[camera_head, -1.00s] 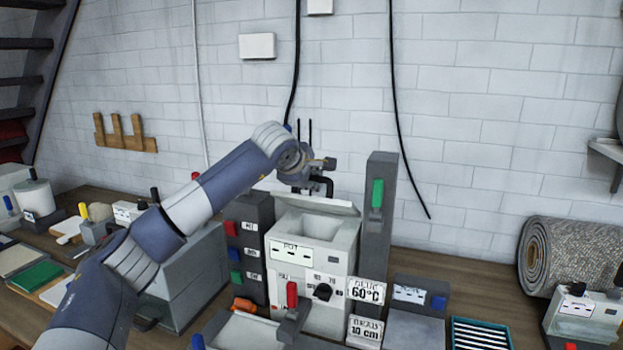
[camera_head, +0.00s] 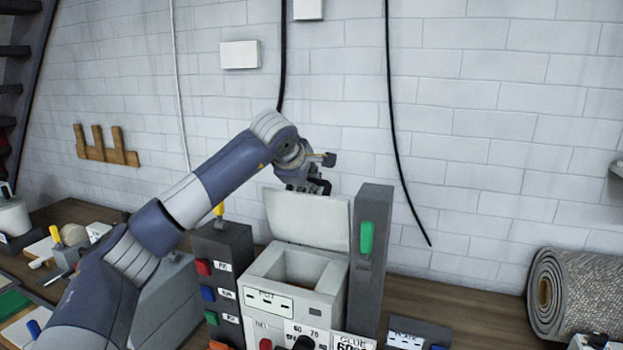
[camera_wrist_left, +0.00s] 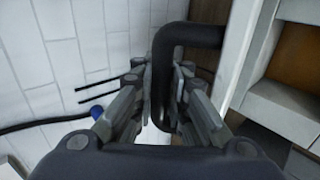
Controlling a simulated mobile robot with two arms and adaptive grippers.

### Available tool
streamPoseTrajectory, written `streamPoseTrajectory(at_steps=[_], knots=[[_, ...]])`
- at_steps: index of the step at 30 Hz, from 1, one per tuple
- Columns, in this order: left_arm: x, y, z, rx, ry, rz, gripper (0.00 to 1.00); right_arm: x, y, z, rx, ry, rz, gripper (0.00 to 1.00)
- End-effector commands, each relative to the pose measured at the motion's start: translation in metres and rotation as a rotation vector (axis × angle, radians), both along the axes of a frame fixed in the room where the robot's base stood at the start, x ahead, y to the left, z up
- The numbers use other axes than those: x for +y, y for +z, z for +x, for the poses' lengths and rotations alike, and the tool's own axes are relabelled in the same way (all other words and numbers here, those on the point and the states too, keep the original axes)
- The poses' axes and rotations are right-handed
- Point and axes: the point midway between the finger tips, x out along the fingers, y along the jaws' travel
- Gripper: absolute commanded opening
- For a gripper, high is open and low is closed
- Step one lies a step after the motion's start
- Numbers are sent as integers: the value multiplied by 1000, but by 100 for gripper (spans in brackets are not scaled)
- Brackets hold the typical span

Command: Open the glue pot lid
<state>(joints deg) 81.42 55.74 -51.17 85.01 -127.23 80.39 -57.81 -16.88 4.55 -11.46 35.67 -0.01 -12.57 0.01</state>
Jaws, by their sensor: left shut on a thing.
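The glue pot (camera_head: 292,285) is a pale grey box in the middle of the head view, with a square opening at its top. Its lid (camera_head: 306,219) stands raised, close to upright, at the back of the opening. My left gripper (camera_head: 318,184) is at the lid's top edge, behind it. In the left wrist view my left gripper (camera_wrist_left: 162,95) is shut on the lid's black bent handle (camera_wrist_left: 188,35). The pot's opening, brown inside, shows at the right of that view. The fingers are partly hidden by the lid in the head view. My right gripper is not in view.
A tall grey post with a green switch (camera_head: 366,239) stands right beside the pot. A dark panel with coloured buttons (camera_head: 222,275) stands at its left. A rolled rug (camera_head: 575,295) lies at the far right. The white brick wall (camera_head: 480,130) is behind.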

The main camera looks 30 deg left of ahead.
Motion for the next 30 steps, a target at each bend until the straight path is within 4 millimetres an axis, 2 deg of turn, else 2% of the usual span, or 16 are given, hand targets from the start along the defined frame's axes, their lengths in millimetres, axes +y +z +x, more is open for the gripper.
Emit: streamPoseTrajectory(at_steps=[1, 15, 16, 19, 30], knots=[[2, 10, 1, -12, 3, 0, 0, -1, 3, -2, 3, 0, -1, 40], [1, 9, 0, -1, 2, -2, 0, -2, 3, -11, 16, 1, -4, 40], [1, 9, 0, -1, 1, -1, 12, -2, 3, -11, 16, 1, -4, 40], [2, 8, 0, 0, 2, -2, 34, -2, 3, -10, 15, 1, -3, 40], [0, 2, -1, 14, 0, -3, 34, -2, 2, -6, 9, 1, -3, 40]])
